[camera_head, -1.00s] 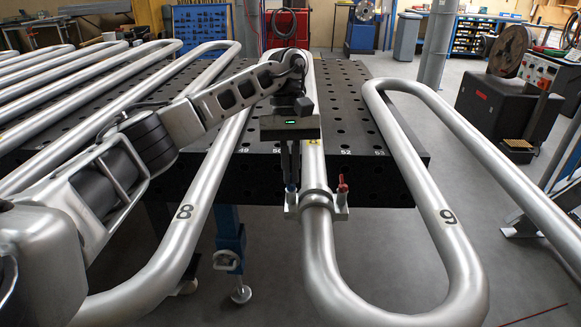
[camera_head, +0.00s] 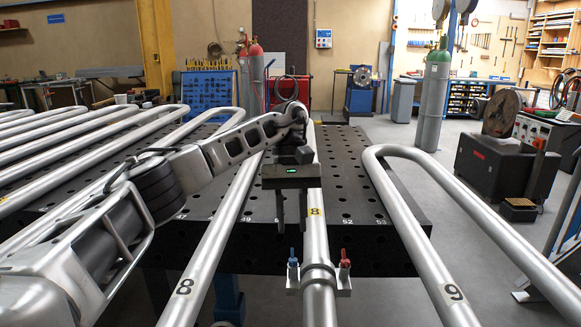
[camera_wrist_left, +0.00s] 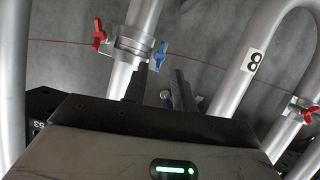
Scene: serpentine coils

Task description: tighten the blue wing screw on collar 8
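The collar (camera_head: 318,277) is a metal clamp around the pipe marked with a yellow 8 (camera_head: 315,211). The blue wing screw (camera_head: 293,258) stands on the collar's left side in the head view. A red wing screw (camera_head: 345,260) stands on its right side. My left gripper (camera_head: 291,220) points down above and behind the blue screw, its two fingers apart with nothing between them. In the left wrist view the blue screw (camera_wrist_left: 160,56) lies just beyond the fingertips (camera_wrist_left: 158,75), apart from them. Whether the screw is tight cannot be seen. My right gripper is out of view.
The perforated dark table (camera_head: 370,235) lies under the pipes. Another red screw (camera_wrist_left: 304,112) shows at the wrist view's right.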

